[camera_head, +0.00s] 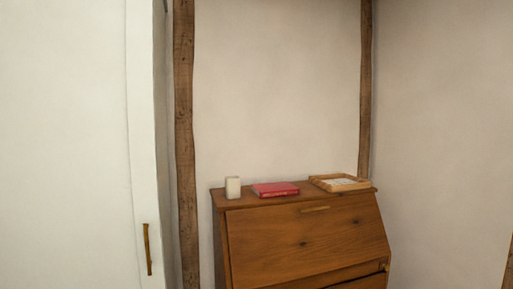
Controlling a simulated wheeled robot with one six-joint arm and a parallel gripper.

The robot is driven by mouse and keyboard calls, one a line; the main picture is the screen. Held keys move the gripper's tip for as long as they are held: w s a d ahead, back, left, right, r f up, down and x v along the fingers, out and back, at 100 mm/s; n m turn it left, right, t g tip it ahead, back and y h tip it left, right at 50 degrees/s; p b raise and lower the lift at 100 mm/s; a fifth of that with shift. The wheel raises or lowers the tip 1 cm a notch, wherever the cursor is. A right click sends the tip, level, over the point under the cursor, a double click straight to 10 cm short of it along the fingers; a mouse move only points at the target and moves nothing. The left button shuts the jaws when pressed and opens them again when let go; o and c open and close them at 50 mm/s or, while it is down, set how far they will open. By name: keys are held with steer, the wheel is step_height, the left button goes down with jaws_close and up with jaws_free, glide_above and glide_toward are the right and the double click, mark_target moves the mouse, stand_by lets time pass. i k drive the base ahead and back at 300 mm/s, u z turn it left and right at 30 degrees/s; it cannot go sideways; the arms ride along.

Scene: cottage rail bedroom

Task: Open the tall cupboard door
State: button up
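A tall white panel (65,140) fills the left of the view, and I take it to be the tall cupboard door. A vertical seam runs down near its right side. A slim upright brass-coloured handle (147,250) sits low on the white strip right of the seam. I cannot tell from this view whether the door is fully shut. The panel's top and bottom are cut off by the frame. My gripper is not in view.
A brown wooden bureau (305,240) with a slanted front stands right of the panel. On its top are a small white block-like object (233,188), a red book (275,189) and a shallow wooden tray (341,183). A timber post (186,150) stands between panel and bureau. The floor is out of view.

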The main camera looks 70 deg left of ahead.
mark_target(79, 204)
steer(key=u, duration=3.5)
steer(key=k, duration=0.5)
steer(key=z, duration=0.5)
steer(key=i, duration=0.75)
